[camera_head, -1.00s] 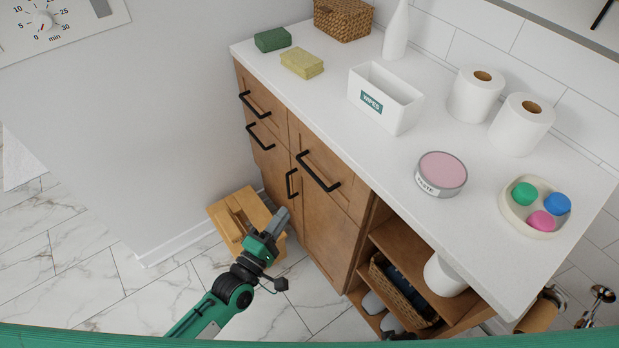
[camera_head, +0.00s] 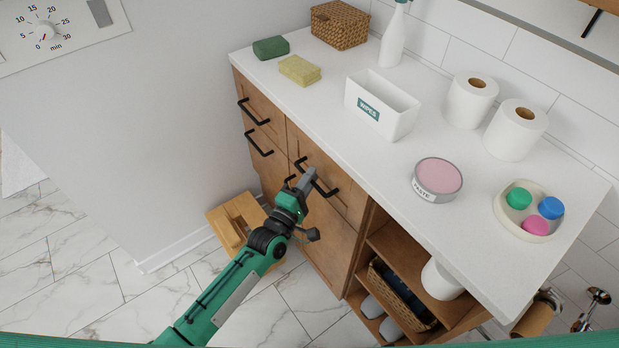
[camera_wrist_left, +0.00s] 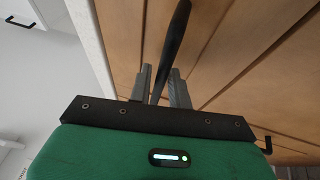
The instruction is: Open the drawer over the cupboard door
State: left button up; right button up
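The drawer (camera_head: 335,188) over the cupboard door (camera_head: 325,248) is shut, its wooden front flush with the cabinet. Its black bar handle (camera_head: 325,190) is partly hidden behind my left gripper (camera_head: 302,181). In the left wrist view, the dark handle bar (camera_wrist_left: 176,40) runs between the two grey fingers of my left gripper (camera_wrist_left: 163,84). The fingers stand apart, one on each side of the bar, with a small gap showing. My right gripper is out of view.
Two more drawer handles (camera_head: 256,140) are on the left of the cabinet. A wooden stool (camera_head: 232,222) stands on the floor beside it. Open shelves with a basket (camera_head: 400,298) are at right. The white countertop (camera_head: 330,95) above holds a wipes box (camera_head: 385,108) and other items.

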pick_arm(q)
jog(key=shift+w, duration=0.1)
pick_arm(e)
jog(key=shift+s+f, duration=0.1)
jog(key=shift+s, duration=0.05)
pick_arm(q)
grip_shut()
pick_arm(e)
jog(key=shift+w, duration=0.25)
